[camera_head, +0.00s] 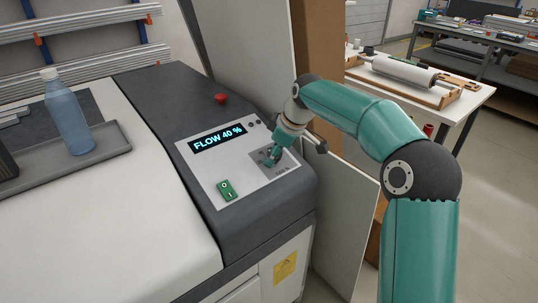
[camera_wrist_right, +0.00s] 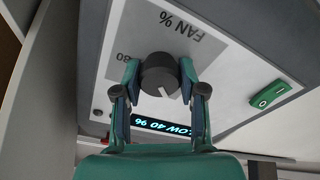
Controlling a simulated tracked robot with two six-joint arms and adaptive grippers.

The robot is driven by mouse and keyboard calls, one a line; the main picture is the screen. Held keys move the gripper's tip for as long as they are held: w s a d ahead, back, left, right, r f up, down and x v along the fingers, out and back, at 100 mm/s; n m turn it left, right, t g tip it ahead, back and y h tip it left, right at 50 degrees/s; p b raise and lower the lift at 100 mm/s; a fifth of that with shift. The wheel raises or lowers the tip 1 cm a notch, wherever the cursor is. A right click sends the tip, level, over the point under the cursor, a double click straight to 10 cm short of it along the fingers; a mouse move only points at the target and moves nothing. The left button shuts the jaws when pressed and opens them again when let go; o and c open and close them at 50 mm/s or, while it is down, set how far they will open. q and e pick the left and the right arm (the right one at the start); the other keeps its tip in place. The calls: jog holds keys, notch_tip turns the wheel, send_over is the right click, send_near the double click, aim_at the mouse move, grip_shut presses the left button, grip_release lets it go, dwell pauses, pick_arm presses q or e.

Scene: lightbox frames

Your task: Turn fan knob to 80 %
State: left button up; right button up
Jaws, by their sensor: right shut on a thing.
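The fan knob (camera_wrist_right: 160,75) is dark and round with a pale pointer line, set on a grey square marked "FAN %" on the white control panel (camera_head: 205,175). My right gripper (camera_wrist_right: 160,78) is shut on the knob, one finger on each side of it in the right wrist view. In the head view the right gripper (camera_head: 268,157) covers most of the knob. My left gripper is not in view.
A green switch (camera_head: 226,190) sits on the panel's lower left, and a red button (camera_head: 221,98) is behind the display. A blue bottle (camera_head: 69,115) stands on a grey tray (camera_head: 115,146) at left. Boards lean close behind my right arm.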

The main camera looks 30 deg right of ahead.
jog(key=shift+s+d+f, duration=0.1)
jog(key=shift+s+f, duration=0.15)
dwell(0.4)
jog(key=o, duration=1.1)
jog(key=shift+d+r, duration=0.1)
jog(key=shift+o, duration=0.2)
jog(key=shift+r, duration=0.15)
jog(key=a+v, duration=0.1)
jog(key=v, duration=1)
jog(key=shift+s+d+r, duration=0.15)
jog(key=shift+d+r, duration=0.15)
jog(key=shift+d, duration=0.15)
